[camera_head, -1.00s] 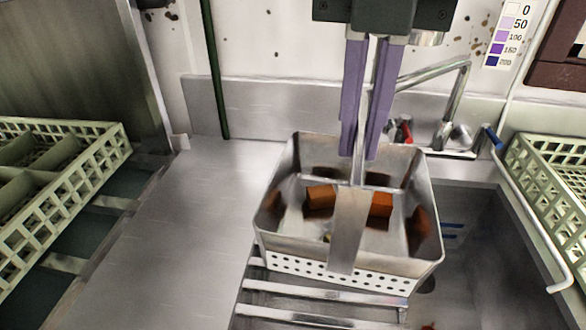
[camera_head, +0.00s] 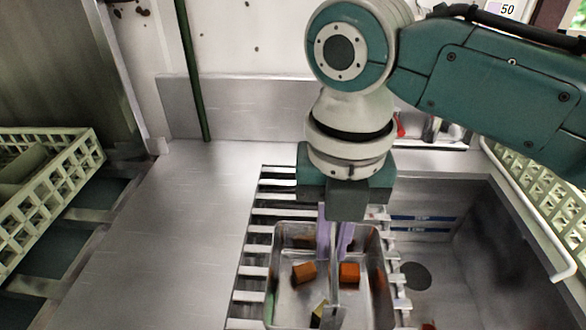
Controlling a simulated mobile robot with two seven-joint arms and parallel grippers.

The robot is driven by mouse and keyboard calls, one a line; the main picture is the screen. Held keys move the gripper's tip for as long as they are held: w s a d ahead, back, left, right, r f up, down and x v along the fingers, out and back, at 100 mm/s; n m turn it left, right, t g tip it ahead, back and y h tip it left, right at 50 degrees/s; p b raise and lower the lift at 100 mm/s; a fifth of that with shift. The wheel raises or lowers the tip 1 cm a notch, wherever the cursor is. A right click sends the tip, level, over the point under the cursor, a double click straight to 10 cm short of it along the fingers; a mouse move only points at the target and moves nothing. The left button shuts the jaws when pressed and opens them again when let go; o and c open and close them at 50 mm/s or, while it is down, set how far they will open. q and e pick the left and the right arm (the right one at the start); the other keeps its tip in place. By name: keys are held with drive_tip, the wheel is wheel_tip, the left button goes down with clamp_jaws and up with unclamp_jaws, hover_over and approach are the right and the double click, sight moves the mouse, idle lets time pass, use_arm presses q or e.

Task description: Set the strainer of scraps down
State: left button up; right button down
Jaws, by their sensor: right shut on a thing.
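The strainer (camera_head: 379,279) is a metal basket with orange scraps (camera_head: 304,272) and a yellowish piece (camera_head: 319,314) inside. It is at the bottom middle of the head view, over the slatted rack (camera_head: 254,250). Its lower edge is cut off by the frame, so I cannot tell whether it touches the slats. My right gripper (camera_head: 335,255) points down over it, its purple fingers shut on the strainer's upright handle. My left gripper is not in view.
The sink basin (camera_head: 470,262) with a round drain (camera_head: 415,276) lies to the right. A bare steel counter (camera_head: 165,235) is on the left. Green dish racks stand at the far left (camera_head: 62,190) and far right (camera_head: 540,190). A green pole (camera_head: 190,75) rises behind the counter.

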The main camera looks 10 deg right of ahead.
drive_tip(key=shift+f, duration=1.65)
drive_tip(key=shift+f+b, duration=0.15)
drive_tip(key=shift+b, duration=0.15)
drive_tip(key=c, duration=1)
unclamp_jaws()
drive_tip(key=shift+o, duration=0.2)
wheel_tip(320, 180, up, 12)
drive_tip(key=shift+r+p, duration=0.15)
drive_tip(key=shift+p, duration=0.45)
drive_tip(key=s+a+f+m+t+y, duration=0.1)
drive_tip(key=s+a+f+m+y, duration=0.2)
drive_tip(key=s+f+m, duration=0.65)
drive_tip(key=s+d+r+m+t+h, duration=0.1)
drive_tip(key=s+d+m, duration=0.2)
drive_tip(key=m, duration=0.7)
drive_tip(key=s+d+r+m+t+h, duration=0.1)
drive_tip(key=s+d+m, duration=0.3)
drive_tip(key=d+m, duration=0.4)
drive_tip(key=m, duration=0.3)
drive_tip(key=shift+d+r+t+h, duration=0.15)
drive_tip(key=shift+r+t+h, duration=0.15)
drive_tip(key=shift+h, duration=0.1)
